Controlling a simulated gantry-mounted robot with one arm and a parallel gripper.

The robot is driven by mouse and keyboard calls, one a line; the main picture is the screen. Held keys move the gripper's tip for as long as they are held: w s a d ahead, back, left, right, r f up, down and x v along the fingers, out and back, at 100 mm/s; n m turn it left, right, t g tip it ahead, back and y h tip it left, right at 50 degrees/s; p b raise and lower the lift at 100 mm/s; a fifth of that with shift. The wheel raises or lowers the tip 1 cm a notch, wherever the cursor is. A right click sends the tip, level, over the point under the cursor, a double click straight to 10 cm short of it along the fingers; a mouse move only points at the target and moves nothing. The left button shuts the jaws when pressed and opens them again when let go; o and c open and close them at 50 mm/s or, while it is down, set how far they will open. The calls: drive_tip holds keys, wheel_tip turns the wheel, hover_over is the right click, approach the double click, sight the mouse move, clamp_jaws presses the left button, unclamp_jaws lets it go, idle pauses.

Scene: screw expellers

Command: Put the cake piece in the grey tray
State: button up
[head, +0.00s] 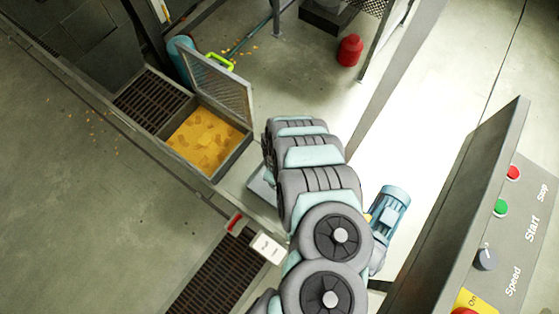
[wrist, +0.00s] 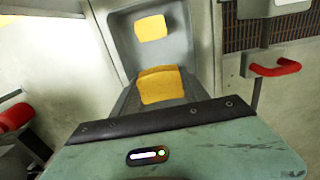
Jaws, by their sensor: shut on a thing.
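The cake piece (wrist: 162,88) is yellow and blocky. In the wrist view it sits at the end of my gripper (wrist: 160,100), which is shut on it. The grey tray (wrist: 205,50) is beyond the held piece, with another yellow piece (wrist: 151,28) showing inside its outline. I cannot tell how high the held piece is above the tray or whether they touch. In the head view, part of the grey tray (head: 262,188) shows left of my arm. My arm hides my gripper and the held piece there.
A floor bin (head: 238,152) full of yellow cake has a raised mesh lid (head: 222,84). A blue motor (head: 388,207) stands right of my arm. A control panel (head: 525,220) fills the right edge. A red handle (wrist: 275,69) is beside the tray. Open floor lies left.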

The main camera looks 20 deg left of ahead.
wheel_tip(320, 180, down, 8)
drive_tip(key=shift+a+r+b, duration=0.1)
drive_tip(key=shift+b, duration=1.05)
drive_tip(key=shift+w+f, duration=0.2)
drive_tip(key=shift+f, duration=0.45)
wheel_tip(320, 180, down, 2)
drive_tip(key=shift+s+f+b, duration=0.1)
drive_tip(key=shift+f+b, duration=0.05)
drive_tip(key=shift+b, duration=0.6)
drive_tip(key=shift+f, duration=0.25)
drive_tip(key=shift+f, duration=0.1)
drive_tip(key=o, duration=1.3)
drive_tip(key=shift+o, duration=0.2)
wheel_tip(320, 180, up, 12)
drive_tip(key=p, duration=0.4)
drive_tip(key=shift+p, duration=0.4)
